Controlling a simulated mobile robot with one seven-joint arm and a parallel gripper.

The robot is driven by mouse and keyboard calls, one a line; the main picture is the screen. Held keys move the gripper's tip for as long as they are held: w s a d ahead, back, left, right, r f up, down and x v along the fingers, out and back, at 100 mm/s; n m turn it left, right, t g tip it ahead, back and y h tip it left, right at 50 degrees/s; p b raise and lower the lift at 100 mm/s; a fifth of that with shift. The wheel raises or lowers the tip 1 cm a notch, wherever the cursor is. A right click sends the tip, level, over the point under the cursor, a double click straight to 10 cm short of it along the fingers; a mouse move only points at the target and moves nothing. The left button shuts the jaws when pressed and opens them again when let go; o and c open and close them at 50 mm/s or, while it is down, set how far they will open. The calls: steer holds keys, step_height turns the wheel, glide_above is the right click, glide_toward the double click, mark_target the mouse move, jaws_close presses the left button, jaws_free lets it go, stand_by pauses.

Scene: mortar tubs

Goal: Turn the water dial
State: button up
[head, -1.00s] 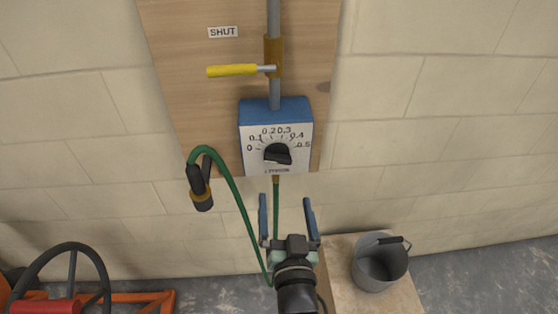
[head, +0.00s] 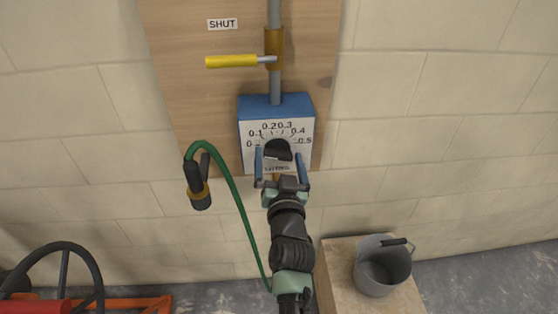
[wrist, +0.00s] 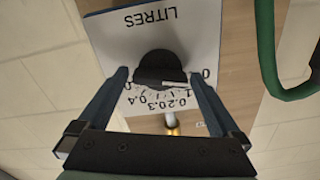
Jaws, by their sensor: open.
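The water dial (head: 277,148) is a black knob on the white face of a blue box (head: 275,106), marked 0 to 0.5 LITRES. My gripper (head: 280,156) is open in front of the box's lower face, with its blue fingers on either side of the knob. In the wrist view, the face appears upside down and the knob (wrist: 160,68) sits between the open fingertips, with a gap on each side. A white mark on the knob lies on the side of the 0 and 0.1 figures. My gripper partly hides the face in the head view.
A yellow lever (head: 231,61) by a SHUT label (head: 222,24) is above the box. A green hose (head: 231,190) with a black nozzle (head: 198,185) hangs at the left. A grey bucket (head: 381,268) stands on a block at the lower right.

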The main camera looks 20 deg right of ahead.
steer(key=c, duration=1.2)
steer(key=shift+o, duration=0.2)
steer(key=shift+m, duration=0.3)
steer(key=m+p, duration=0.1)
steer(key=m, duration=0.4)
steer(key=m+p, duration=0.1)
steer(key=m, duration=0.5)
